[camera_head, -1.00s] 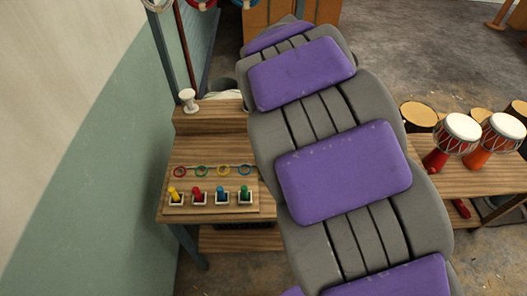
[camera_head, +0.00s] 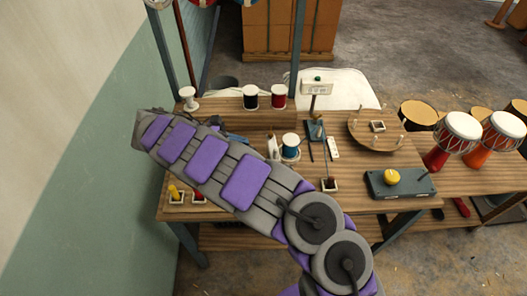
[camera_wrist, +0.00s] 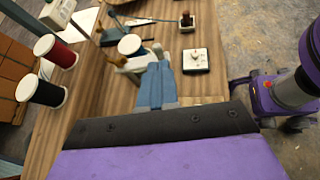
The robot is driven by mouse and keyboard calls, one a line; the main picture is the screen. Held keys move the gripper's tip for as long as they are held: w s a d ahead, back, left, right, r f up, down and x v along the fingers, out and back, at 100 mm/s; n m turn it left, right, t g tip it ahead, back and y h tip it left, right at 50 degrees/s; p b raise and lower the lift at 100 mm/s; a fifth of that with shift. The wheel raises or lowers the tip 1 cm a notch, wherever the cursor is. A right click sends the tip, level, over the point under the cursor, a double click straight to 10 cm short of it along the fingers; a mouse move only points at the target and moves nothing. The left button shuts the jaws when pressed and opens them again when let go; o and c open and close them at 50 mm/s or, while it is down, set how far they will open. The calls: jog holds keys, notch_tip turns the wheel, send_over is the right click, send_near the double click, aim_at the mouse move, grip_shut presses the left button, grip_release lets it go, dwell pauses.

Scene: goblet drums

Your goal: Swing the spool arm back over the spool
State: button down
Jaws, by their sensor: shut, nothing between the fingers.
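A blue thread spool (camera_head: 291,148) stands upright on the wooden bench, and it shows in the wrist view (camera_wrist: 130,46). A thin blue-grey rod (camera_head: 323,136) rises by a small dark plate to its right; it may be the spool arm, but I cannot tell for sure. In the wrist view a dark bar (camera_wrist: 140,22) lies just beyond the spool. My gripper (camera_wrist: 156,85), with blue fingers, is shut and empty. It points toward the spool and a small white bottle (camera_head: 273,147), apart from the rod. In the head view it (camera_head: 236,138) is left of the spool.
Black (camera_head: 250,97) and red (camera_head: 278,97) spools stand on the back shelf, a white spool (camera_head: 187,98) at its left. A round wooden board (camera_head: 375,138) and a dark box with a yellow knob (camera_head: 393,178) are at right. My arm covers the front left bench.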

jog(key=a+f+n, duration=0.2)
jog(key=a+f, duration=0.1)
jog(key=a, duration=0.1)
jog(key=r+b+x, duration=0.1)
jog(key=b+x, duration=0.2)
jog(key=x, duration=1)
jog(key=shift+d+t, duration=0.3)
jog(key=shift+t, duration=0.1)
